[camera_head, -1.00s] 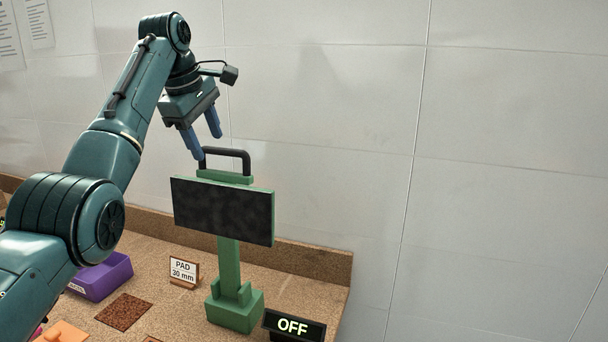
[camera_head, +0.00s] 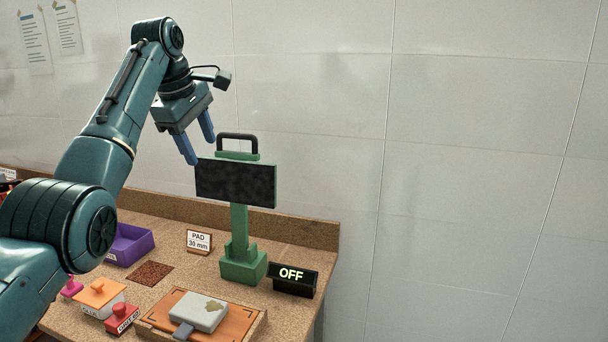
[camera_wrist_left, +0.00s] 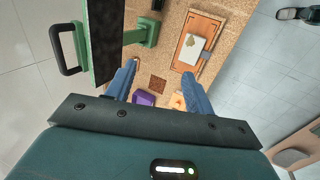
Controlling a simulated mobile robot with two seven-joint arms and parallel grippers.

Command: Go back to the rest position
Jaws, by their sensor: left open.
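My left gripper (camera_head: 198,144) is raised in the air with its two blue fingers apart and nothing between them. In the head view it is at the upper left of a green stand with a dark panel (camera_head: 236,183) and a black handle (camera_head: 237,140) on top. In the left wrist view the gripper (camera_wrist_left: 160,82) points down over the bench, fingers spread and empty. The stand's handle (camera_wrist_left: 62,50) and panel (camera_wrist_left: 103,40) show to the left of the fingers there. My right gripper is in neither view.
The bench (camera_head: 215,277) holds a purple bin (camera_head: 131,245), a "PAD 30 mm" sign (camera_head: 199,241), a dark brown square (camera_head: 152,273), an "OFF" sign (camera_head: 292,278) and a red block (camera_head: 121,318). A pale pad lies on an orange board (camera_head: 245,321).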

